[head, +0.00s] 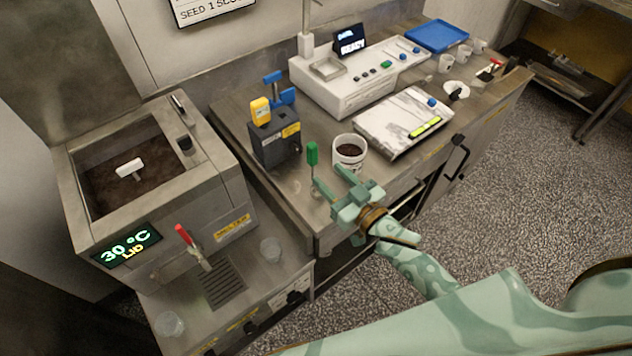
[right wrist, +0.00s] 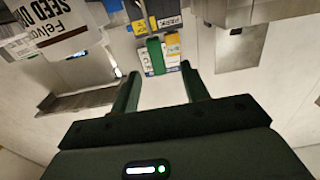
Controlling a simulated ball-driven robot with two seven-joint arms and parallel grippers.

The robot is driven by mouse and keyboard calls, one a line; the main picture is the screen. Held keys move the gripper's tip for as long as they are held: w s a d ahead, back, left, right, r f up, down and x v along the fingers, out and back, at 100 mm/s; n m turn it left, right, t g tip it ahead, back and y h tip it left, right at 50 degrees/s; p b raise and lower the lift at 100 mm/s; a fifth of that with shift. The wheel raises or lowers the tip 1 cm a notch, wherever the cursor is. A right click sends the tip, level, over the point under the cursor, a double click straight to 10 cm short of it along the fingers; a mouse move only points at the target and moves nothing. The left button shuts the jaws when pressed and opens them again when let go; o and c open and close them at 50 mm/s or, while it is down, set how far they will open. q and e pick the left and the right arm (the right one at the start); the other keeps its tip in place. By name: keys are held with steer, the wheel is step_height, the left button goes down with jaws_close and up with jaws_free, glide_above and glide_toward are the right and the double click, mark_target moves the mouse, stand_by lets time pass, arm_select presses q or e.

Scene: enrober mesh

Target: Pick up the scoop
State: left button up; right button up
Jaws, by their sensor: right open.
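A green upright handle (head: 312,154), which looks like the scoop's, stands on the steel counter just left of a white tub (head: 349,152) of dark pellets. Its lower end is hard to make out. My right gripper (head: 328,176) is open and empty, its fingers pointing toward the handle from the front right. In the right wrist view the green handle (right wrist: 155,56) shows beyond and between the open fingertips (right wrist: 158,82), apart from them. My left gripper is not in view.
A dark grey box with a yellow top (head: 276,140) stands close behind the handle. A chocolate tank (head: 215,170) is at left. A white scale (head: 403,122) and a white machine (head: 345,82) stand behind and right of the tub. Counter front left of the handle is clear.

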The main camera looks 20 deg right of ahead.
mark_target(315, 157)
steer(key=x, duration=0.9)
steer(key=shift+w+d+b, duration=0.2)
steer(key=shift+w+b, duration=0.1)
steer(key=shift+b, duration=0.05)
steer(key=shift+s+r, duration=0.1)
steer(key=shift+c, duration=0.3)
jaws_close()
